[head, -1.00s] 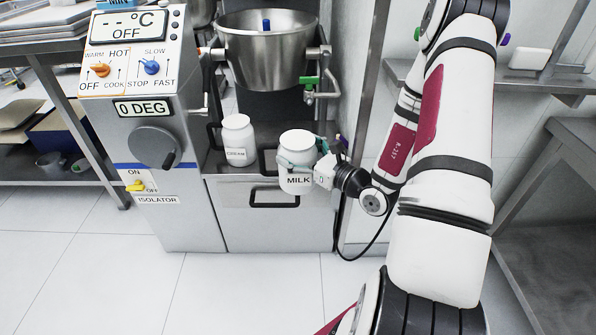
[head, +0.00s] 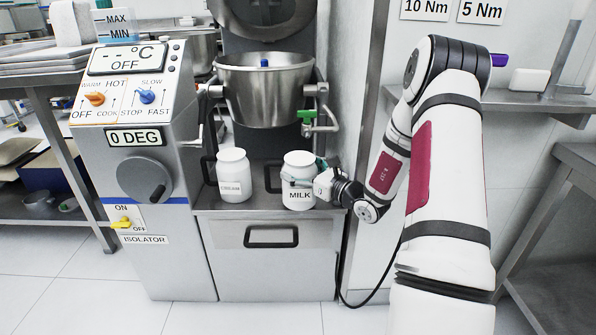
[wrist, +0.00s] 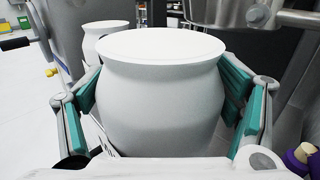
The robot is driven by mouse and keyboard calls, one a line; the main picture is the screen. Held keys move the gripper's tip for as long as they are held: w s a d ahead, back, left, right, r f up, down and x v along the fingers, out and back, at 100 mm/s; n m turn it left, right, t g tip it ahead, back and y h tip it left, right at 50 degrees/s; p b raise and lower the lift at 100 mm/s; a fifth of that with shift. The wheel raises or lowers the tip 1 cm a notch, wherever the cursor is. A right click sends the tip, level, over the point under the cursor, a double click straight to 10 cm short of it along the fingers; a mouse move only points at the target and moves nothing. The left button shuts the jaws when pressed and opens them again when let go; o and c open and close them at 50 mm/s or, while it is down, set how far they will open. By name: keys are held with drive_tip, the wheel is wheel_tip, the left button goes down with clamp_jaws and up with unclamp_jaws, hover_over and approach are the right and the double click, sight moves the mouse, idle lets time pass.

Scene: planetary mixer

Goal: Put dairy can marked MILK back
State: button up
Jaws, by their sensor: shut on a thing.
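The white can marked MILK (head: 299,190) is at the right of the steel shelf (head: 225,206) below the mixing bowl. My gripper (head: 303,181) is shut around its body from the right. In the wrist view the can (wrist: 162,95) fills the middle, upright, with the teal finger pads (wrist: 165,98) on both sides. In the head view the can's base is near the shelf's front edge; I cannot tell whether it touches the shelf. The white can marked CREAM (head: 235,176) stands upright to its left, apart from it. It shows partly behind MILK in the wrist view (wrist: 103,33).
The steel mixing bowl (head: 264,88) hangs above and behind the cans. A green-handled valve (head: 313,117) sticks out at its right. The control panel (head: 128,92) stands left. Dark loop handles rise behind the cans. Shelf room lies between the two cans.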

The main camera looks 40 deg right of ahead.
drive_tip(key=shift+w+d, duration=0.3)
drive_tip(key=shift+w, duration=0.25)
drive_tip(key=shift+w+d, duration=0.3)
drive_tip(key=shift+w, duration=0.25)
drive_tip(key=w+b, duration=0.1)
drive_tip(key=w+d+f+b, duration=0.1)
drive_tip(key=shift+w+d+f+b, duration=0.2)
drive_tip(key=shift+w+f+b, duration=0.05)
drive_tip(key=shift+w+b, duration=0.05)
drive_tip(key=shift+f, duration=0.1)
drive_tip(key=o, duration=1.9)
